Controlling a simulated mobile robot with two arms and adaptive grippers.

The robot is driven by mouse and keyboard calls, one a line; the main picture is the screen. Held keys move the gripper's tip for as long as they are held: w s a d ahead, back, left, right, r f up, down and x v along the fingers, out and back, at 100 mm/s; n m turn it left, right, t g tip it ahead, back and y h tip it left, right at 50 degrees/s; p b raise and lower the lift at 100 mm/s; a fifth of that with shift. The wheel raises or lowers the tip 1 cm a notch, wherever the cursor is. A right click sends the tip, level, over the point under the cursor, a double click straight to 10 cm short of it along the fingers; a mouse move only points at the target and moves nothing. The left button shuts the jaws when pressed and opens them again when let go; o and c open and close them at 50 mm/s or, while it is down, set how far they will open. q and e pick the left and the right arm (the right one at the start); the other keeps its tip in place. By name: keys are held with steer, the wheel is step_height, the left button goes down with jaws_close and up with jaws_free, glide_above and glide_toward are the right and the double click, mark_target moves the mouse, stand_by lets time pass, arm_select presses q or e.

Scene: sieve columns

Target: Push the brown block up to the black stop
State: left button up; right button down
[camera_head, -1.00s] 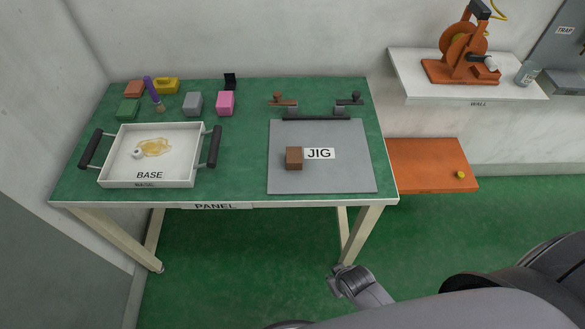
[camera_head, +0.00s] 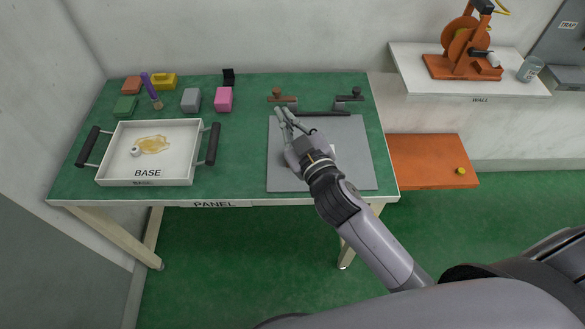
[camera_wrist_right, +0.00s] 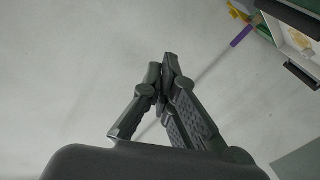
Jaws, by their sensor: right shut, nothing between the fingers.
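The brown block does not show in any view now; my right arm and hand cover the part of the grey jig plate (camera_head: 350,172) where it stood. The black stop (camera_head: 325,113) is a low dark bar along the plate's back edge. My right gripper (camera_head: 281,112) is shut and empty, reaching over the plate with its fingertips near the left end of the stop. I cannot tell whether it touches the block. In the right wrist view the closed fingertips (camera_wrist_right: 164,66) show against a pale background. My left gripper is not in view.
Two clamps, one brown (camera_head: 277,94) and one dark (camera_head: 352,95), stand behind the stop. A white tray (camera_head: 146,180) with black handles is at left; several coloured blocks and a purple-handled brush (camera_head: 149,88) lie behind it. A wall shelf (camera_head: 440,80) is at right.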

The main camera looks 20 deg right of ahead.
steer(key=s+a+r+n+g+y, duration=0.2)
steer(key=a+r+n+y, duration=1)
steer(key=a+n+y, duration=0.15)
steer(key=s+a+f+n+g+y, duration=0.2)
steer(key=s+a+n+g+y, duration=0.25)
steer(key=a+n+g, duration=0.35)
steer(key=n+g+h, duration=0.5)
steer(key=g+h, duration=0.3)
steer(key=h, duration=1.2)
glide_toward(292, 176)
steer(key=s+a+r, duration=0.1)
steer(key=s+r, duration=0.2)
steer(key=s, duration=0.1)
step_height(292, 176, down, 9)
steer(key=shift+s+a+f+p, duration=0.1)
steer(key=shift+s+f+p, duration=0.05)
steer(key=shift+p, duration=0.55)
steer(key=w, duration=0.3)
steer(key=shift+d+f+p, duration=0.2)
steer(key=shift+d+p, duration=0.15)
steer(key=shift+w+d, duration=0.2)
steer(key=shift+w, duration=0.3)
